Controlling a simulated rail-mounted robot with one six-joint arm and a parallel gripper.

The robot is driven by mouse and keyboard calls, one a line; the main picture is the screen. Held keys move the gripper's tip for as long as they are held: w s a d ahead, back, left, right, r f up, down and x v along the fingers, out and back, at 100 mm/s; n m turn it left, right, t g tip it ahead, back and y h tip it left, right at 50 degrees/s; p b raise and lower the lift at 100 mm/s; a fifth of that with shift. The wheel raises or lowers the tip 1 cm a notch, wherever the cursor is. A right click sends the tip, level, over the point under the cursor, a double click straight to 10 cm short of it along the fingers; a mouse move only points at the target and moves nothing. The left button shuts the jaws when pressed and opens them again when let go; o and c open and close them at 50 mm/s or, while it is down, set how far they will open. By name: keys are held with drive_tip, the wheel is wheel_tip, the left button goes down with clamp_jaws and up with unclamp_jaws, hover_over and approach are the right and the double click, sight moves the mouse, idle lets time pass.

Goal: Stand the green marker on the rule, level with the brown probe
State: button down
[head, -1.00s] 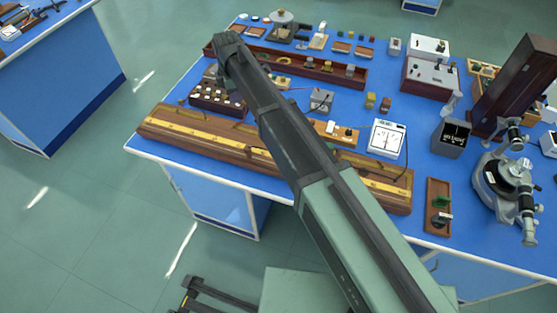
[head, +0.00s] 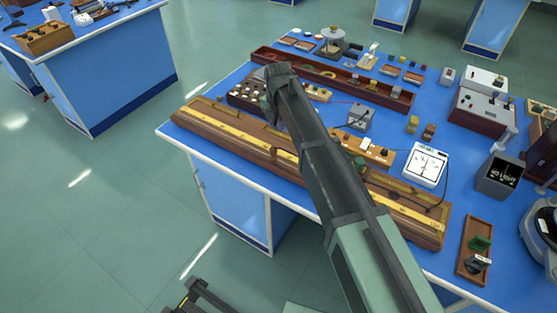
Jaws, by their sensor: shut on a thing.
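The yellow rule (head: 237,126) runs along a long brown wooden base at the bench's front edge. My arm crosses above it and hides part of its middle. The arm's far end is bent down near the dark box of white-topped pieces; the gripper's fingers and anything between them are hidden. A dark green piece (head: 481,243) lies in the small brown tray (head: 467,262) at the right; I cannot tell whether it is the green marker. Another small green spot (head: 360,163) shows beside my arm, behind the rule. I cannot make out the brown probe.
Behind the rule stand the dark box (head: 240,97), a wooden board (head: 378,155) and a white dial meter (head: 425,165), whose black cord hangs over the rule's right part. A long dark red trough (head: 380,97) lies farther back. Blue bench top shows between them.

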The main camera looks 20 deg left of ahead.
wheel_tip(320, 180, down, 11)
drive_tip(key=b, duration=0.8)
drive_tip(key=shift+r, duration=0.3)
drive_tip(key=shift+f, duration=0.15)
drive_tip(key=c, duration=1.1)
unclamp_jaws()
drive_tip(key=shift+o, duration=0.2)
